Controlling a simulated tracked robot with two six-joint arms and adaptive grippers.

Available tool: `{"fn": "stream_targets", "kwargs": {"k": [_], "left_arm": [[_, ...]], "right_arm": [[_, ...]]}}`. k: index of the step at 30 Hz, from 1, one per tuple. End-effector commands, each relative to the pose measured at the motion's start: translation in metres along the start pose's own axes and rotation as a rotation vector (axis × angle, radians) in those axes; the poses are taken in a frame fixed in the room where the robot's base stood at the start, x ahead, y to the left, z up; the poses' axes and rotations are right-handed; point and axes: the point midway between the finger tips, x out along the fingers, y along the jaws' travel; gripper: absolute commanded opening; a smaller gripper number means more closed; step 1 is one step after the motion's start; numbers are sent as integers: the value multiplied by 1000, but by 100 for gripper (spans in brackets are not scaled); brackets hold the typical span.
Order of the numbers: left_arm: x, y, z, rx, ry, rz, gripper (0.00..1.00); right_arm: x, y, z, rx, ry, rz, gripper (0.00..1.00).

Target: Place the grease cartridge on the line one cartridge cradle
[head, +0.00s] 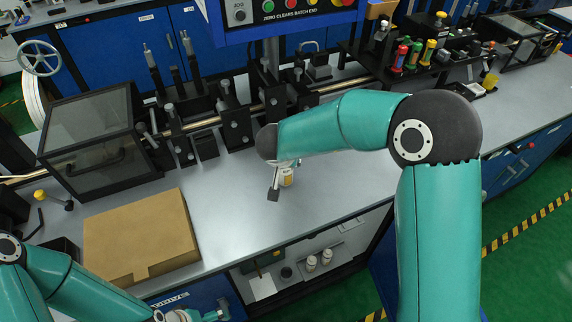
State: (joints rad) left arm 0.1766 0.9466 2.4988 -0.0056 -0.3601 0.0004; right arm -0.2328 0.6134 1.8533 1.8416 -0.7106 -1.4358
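A small white cylinder with a yellow-orange band (287,178), which may be the grease cartridge, is at my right gripper (278,187), over the middle of the grey bench. One dark fingertip pad shows just left of it. The wrist hides the rest of the gripper, so I cannot tell whether the fingers grip the cylinder or whether it touches the bench. My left gripper (214,314) is at the bottom edge, low in front of the bench and partly cut off; its finger opening is unclear. I cannot pick out the line one cartridge cradle with certainty.
A cardboard box (140,236) lies on the bench at left, before a dark clear-lidded case (92,135). A black-bracketed rod mechanism (235,115) runs along the back. Red, green and yellow cylinders (408,55) stand at back right.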

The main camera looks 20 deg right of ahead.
Motion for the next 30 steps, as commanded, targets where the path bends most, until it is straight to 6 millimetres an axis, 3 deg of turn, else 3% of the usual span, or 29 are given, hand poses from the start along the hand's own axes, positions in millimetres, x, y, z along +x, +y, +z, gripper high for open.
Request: {"fn": "stream_targets", "kwargs": {"k": [13,14,18,30], "left_arm": [[2,-1,0,0,0,0,100],[2,-1,0,0,0,0,100],[2,-1,0,0,0,0,100],[2,0,0,0,0,0,100]], "right_arm": [[8,0,5,1,0,1,1],[9,1,6,1,0,1,46],[9,1,5,1,0,1,68],[4,1,3,1,2,0,68]]}}
